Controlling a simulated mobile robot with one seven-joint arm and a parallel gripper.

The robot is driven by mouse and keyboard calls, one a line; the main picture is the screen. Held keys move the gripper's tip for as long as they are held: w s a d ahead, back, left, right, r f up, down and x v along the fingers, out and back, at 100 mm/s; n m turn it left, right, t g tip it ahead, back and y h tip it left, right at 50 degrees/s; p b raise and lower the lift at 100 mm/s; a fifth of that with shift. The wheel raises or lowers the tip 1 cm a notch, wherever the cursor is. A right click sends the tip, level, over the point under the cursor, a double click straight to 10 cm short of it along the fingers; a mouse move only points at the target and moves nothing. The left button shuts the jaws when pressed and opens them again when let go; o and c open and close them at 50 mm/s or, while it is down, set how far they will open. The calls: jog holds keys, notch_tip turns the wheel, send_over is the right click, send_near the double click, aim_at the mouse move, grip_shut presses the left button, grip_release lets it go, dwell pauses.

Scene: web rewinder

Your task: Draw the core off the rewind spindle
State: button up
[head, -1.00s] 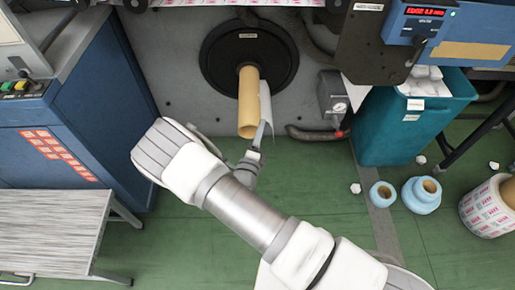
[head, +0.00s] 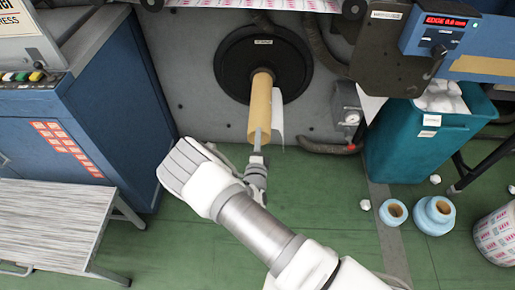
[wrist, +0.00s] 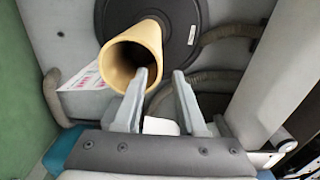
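The tan cardboard core (head: 260,108) sits on the rewind spindle in front of the round black flange (head: 232,62), its free end pointing toward me. In the wrist view its hollow open end (wrist: 130,65) faces the camera. A white paper flap (head: 277,122) hangs at the core's right side. My gripper (head: 258,140) is at the core's free end. In the wrist view my gripper (wrist: 165,80) has its fingers well apart; the left finger overlaps the right edge of the core's mouth and the right finger is outside it. I cannot tell whether either touches.
A teal bin (head: 415,145) stands right, below a control box with a red display (head: 440,28). Blue rolls (head: 432,215) and a printed roll (head: 497,237) lie on the green floor. A blue cabinet (head: 110,110) and grey step (head: 60,225) stand left. A gauge and hose (head: 328,148) are right of the core.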

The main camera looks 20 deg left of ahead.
jog(key=shift+b+x, duration=0.65)
jog(key=shift+x, duration=1.95)
jog(key=shift+c, duration=0.3)
grip_shut()
jog(key=shift+r+p, duration=0.25)
jog(key=shift+p, duration=0.05)
jog(key=shift+s, duration=0.15)
